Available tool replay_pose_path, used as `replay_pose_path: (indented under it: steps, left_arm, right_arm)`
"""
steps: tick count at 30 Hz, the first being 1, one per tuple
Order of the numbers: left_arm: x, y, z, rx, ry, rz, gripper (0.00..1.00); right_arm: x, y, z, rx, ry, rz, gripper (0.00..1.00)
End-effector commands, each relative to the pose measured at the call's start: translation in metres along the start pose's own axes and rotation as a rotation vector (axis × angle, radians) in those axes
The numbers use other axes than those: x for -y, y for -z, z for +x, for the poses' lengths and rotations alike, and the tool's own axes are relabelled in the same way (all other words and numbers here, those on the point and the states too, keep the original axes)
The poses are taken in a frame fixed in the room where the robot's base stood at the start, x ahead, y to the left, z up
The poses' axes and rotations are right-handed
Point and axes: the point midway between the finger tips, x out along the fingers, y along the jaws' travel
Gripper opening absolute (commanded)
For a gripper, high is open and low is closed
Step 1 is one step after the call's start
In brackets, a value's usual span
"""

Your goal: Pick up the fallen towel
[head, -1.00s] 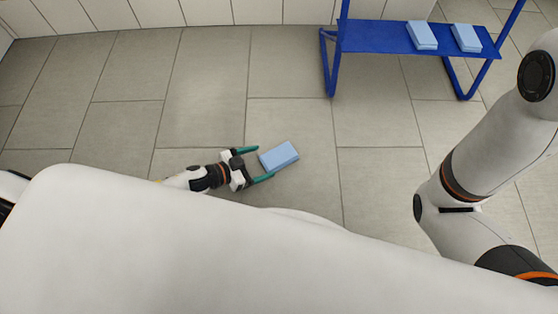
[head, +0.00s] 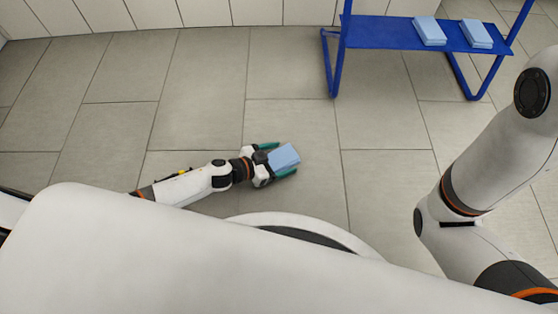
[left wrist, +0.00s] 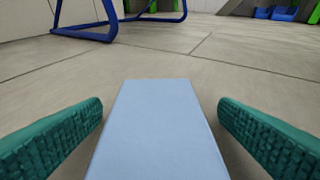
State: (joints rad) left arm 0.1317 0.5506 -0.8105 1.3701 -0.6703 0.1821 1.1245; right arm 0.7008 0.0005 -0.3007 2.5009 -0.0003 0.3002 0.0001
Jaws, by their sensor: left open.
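The fallen towel is a light-blue folded block (head: 284,157) lying on the grey tiled floor. It also shows in the left wrist view (left wrist: 158,130), running from the bottom edge up to the middle. My left gripper (head: 281,159) is open, with its green fingers on either side of the towel. In the left wrist view, the left gripper's fingers (left wrist: 160,130) show a gap to the towel on both sides. My right gripper is not in view; only a right arm link shows at the right of the head view.
A blue rack (head: 385,33) stands at the back right with two light-blue towels (head: 429,30) (head: 476,33) on its shelf. In the left wrist view its blue legs (left wrist: 100,25) stand ahead on the left. The floor around the fallen towel is clear.

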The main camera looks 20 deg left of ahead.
Motion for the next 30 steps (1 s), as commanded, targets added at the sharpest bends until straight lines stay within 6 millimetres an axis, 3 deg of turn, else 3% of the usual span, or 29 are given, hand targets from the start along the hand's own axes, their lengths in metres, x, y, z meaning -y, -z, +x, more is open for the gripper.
replay_pose_path:
  steps: [1,10,20,30]
  left_arm:
    - [0.000,0.000,0.000,0.000,0.000,0.000,0.84]
    - [0.000,0.000,0.000,0.000,0.000,0.000,0.36]
    - [0.000,-0.007,-0.003,0.000,0.000,0.000,0.36]
    - [0.000,-0.059,-0.025,-0.001,0.001,0.000,0.36]
  right_arm:
    - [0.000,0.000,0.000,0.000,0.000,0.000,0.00]
    - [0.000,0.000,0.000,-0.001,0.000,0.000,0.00]
    - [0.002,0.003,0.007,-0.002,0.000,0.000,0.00]
    - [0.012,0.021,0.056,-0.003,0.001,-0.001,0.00]
